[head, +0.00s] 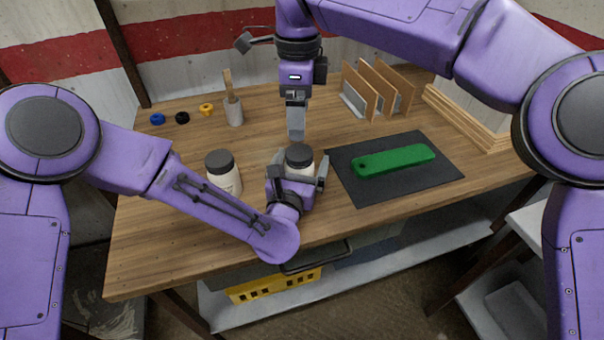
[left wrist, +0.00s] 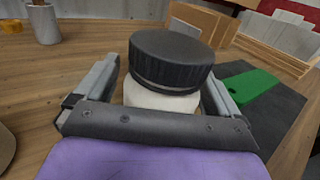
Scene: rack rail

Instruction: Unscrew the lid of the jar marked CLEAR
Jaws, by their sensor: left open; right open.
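A white jar with a black ribbed lid (head: 299,154) stands near the middle of the table; in the left wrist view its lid (left wrist: 172,60) is on and its white body shows below. My left gripper (head: 299,172) is open, its fingers on either side of this jar's body, apart from it as far as I can tell. My right gripper (head: 296,136) is open and points down, just above and behind the lid. A second white jar with a black lid (head: 222,172) stands to the left; its marking is too small to read. No marking shows on the middle jar.
A green bar (head: 392,160) lies on a dark mat (head: 360,192) at right. A grey cup with a brush (head: 234,112) and blue, black and yellow knobs (head: 206,109) stand at back left. Upright boards (head: 376,88) stand at the back right. The table's front left is clear.

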